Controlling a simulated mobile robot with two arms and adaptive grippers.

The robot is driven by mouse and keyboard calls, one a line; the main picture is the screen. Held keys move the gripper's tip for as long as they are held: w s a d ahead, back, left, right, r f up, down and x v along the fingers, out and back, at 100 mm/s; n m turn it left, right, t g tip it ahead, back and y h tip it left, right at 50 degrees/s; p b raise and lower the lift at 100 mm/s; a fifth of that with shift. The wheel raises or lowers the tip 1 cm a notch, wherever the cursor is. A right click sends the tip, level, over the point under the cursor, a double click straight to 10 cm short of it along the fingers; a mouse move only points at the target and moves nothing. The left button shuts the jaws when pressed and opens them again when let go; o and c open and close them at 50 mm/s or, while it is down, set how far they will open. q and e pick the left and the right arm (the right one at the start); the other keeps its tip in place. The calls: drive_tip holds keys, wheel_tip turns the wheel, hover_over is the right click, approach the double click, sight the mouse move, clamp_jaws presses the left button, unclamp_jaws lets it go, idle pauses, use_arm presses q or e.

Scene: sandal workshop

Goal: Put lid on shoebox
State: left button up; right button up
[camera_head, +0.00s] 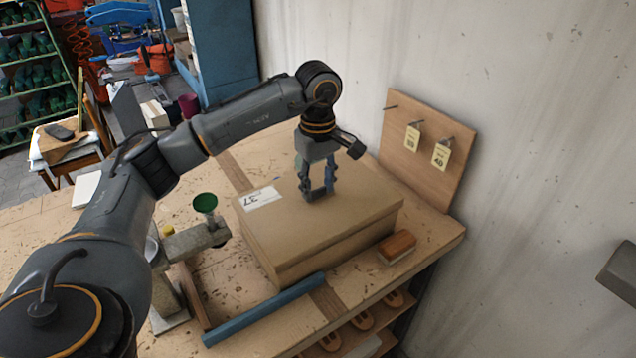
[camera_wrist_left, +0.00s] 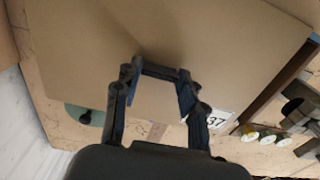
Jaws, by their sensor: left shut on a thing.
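The brown cardboard lid (camera_head: 345,207) with a white label marked 37 lies over the shoebox (camera_head: 335,245) on the workbench. The lid looks flat and lined up with the box walls, with a thin dark line under its rim; I cannot tell whether it is fully seated. My left gripper (camera_head: 318,196) points down at the middle of the lid, shut on it. In the left wrist view, the gripper's fingers (camera_wrist_left: 158,112) stand apart against the lid (camera_wrist_left: 215,45); the exact grip is partly hidden. My right gripper is not in view.
A wooden brush (camera_head: 397,246) lies right of the box, and a blue bar (camera_head: 263,309) lies in front. A stand with a green disc (camera_head: 205,203) is close on the left. A pegboard with tags (camera_head: 425,145) stands behind, by the wall.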

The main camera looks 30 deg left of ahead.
use_arm(q)
drive_tip(key=shift+f+b, duration=0.55)
drive_tip(key=shift+f, duration=0.2)
idle(0.4)
drive_tip(key=o, duration=1.2)
wheel_tip(320, 180, up, 12)
drive_tip(key=shift+r, duration=0.1)
